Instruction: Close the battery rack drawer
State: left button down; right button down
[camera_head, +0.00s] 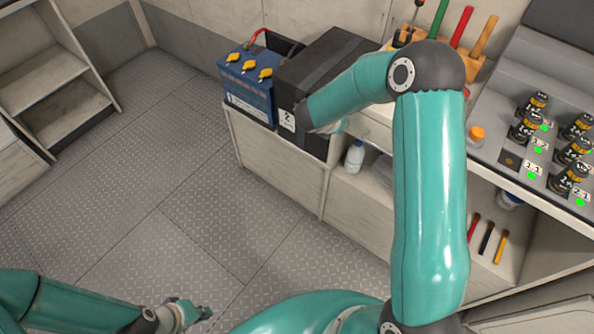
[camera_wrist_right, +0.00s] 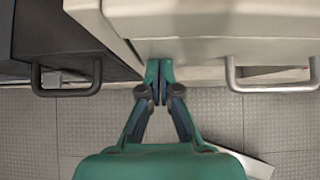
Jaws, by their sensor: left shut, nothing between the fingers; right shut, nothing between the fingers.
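A dark box-like unit (camera_head: 318,68), with a white label marked 2 on its front, stands beside a blue battery (camera_head: 249,82). I cannot tell clearly which part is the drawer. In the right wrist view a dark front with a black handle (camera_wrist_right: 66,92) is at the left, and a pale front with a metal handle (camera_wrist_right: 272,87) is at the right. My right gripper (camera_wrist_right: 158,75) is shut and empty, its tips at the pale front's lower edge, between the handles. In the head view my right arm partly hides this area. My left gripper (camera_head: 200,313) is shut and empty, low over the floor.
A tool block (camera_head: 470,58) stands behind. A white bottle (camera_head: 354,156) sits on the shelf below. Open shelves (camera_head: 60,105) stand at the left. The metal floor between is clear.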

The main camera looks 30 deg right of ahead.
jog(key=shift+d+r, duration=0.3)
jog(key=shift+d, duration=0.1)
jog(key=s+a+r+b, duration=0.1)
jog(key=s+a+r, duration=0.15)
jog(key=a, duration=0.35)
jog(key=s+a+r, duration=0.2)
jog(key=a+r, duration=0.2)
jog(key=a, duration=0.1)
jog(key=s+a+f+m+g+y+p, duration=0.3)
jog(key=s+a+f+m+y+p, duration=0.2)
jog(key=s+a+f+m+y, duration=0.7)
jog(key=s+a+f+m, duration=0.6)
jog(key=a+f+m, duration=0.1)
jog(key=m, duration=0.5)
jog(key=shift+s+a+f, duration=0.3)
jog(key=shift+s+f, duration=0.05)
jog(key=shift+f, duration=0.25)
